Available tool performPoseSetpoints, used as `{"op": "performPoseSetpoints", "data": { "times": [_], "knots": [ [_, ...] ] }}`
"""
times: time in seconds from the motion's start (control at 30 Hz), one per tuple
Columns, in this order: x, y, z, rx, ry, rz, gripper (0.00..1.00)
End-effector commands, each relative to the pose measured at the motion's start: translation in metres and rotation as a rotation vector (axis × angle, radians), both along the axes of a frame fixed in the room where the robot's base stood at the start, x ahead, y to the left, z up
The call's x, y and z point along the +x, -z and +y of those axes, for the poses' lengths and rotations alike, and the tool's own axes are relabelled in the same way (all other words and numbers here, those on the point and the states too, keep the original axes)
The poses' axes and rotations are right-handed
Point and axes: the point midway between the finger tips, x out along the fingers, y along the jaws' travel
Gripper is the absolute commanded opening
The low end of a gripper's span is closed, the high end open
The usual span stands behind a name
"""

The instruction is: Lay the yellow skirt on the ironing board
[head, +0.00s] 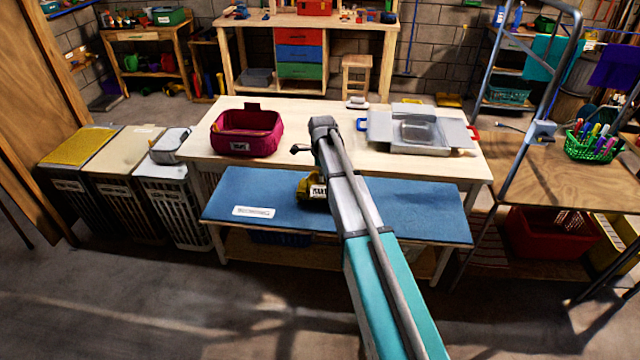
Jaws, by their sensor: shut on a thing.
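The ironing board is the blue padded top (415,207) low in the middle of the head view, with a white label at its left. The yellow skirt (308,190), a small bundle with a printed label, shows at the left edge of my arm, over the middle of the board. My gripper (314,168) is at the end of my arm above the board, shut on the skirt. The arm hides most of the fingers and part of the skirt. I cannot tell whether the skirt touches the board.
A pale table behind the board holds a magenta bin (247,133) and a clear container on a grey tray (378,130). Lidded hampers (172,190) stand at left. A wooden table with a green pen basket (592,143) stands at right. The board's left and right parts are mostly bare.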

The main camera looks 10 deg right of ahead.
Motion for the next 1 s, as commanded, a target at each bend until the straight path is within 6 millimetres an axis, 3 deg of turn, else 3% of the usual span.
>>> {"op": "performPoseSetpoints", "data": {
  "times": [0.2, 0.63, 0.67, 0.8, 1.0],
  "knots": [
    [-0.001, 0.021, 0.0, 0.0, 0.0, 0.0, 0.0],
    [-0.001, 0.024, 0.0, 0.0, 0.0, 0.0, 0.0],
    [-0.001, 0.024, 0.0, 0.0, 0.0, 0.0, 0.34],
    [-0.001, 0.024, 0.0, 0.0, 0.0, 0.0, 0.6],
    [-0.001, 0.024, 0.0, 0.0, 0.0, 0.0, 0.63]
  ]
}}
